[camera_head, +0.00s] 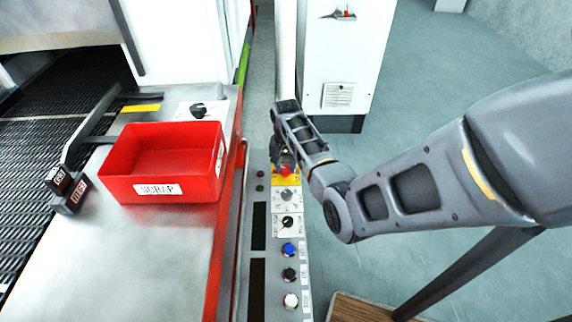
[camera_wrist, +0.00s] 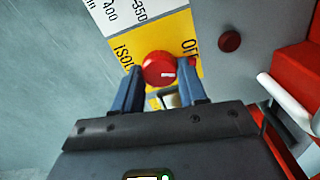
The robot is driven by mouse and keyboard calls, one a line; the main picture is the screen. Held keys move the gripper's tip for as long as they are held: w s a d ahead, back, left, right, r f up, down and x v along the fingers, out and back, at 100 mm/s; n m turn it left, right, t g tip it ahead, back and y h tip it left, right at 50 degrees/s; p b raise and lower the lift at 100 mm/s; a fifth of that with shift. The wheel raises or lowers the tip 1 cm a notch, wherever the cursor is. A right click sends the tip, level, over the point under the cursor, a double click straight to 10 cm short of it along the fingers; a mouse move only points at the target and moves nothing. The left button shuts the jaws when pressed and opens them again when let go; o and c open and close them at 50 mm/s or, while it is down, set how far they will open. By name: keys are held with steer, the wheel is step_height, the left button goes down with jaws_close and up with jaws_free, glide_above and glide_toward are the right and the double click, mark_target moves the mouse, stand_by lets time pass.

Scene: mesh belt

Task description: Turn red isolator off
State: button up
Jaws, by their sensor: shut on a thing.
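The red isolator knob (camera_wrist: 158,68) sits on a yellow plate (camera_wrist: 155,30) on the control panel; the lettering beside it is partly hidden, with "ISOL" on the left and "OFF" on the right. A short white mark shows on the knob's right part. My gripper (camera_wrist: 161,84) has a blue finger on either side of the knob and is shut on it. In the head view the red knob (camera_head: 286,170) shows just below my gripper (camera_head: 284,156), at the far end of the button row.
The panel (camera_head: 271,285) carries dials (camera_head: 287,222), a blue button (camera_head: 289,249), and black and white buttons. A red scrap bin (camera_head: 118,187) stands on the metal table to the left. A white cabinet (camera_head: 335,60) stands behind. Open floor lies to the right.

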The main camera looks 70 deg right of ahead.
mark_target(285, 167)
steer(key=shift+n, duration=2)
steer(key=o, duration=1.1)
steer(key=shift+c, duration=0.2)
steer(key=shift+r, duration=3.9)
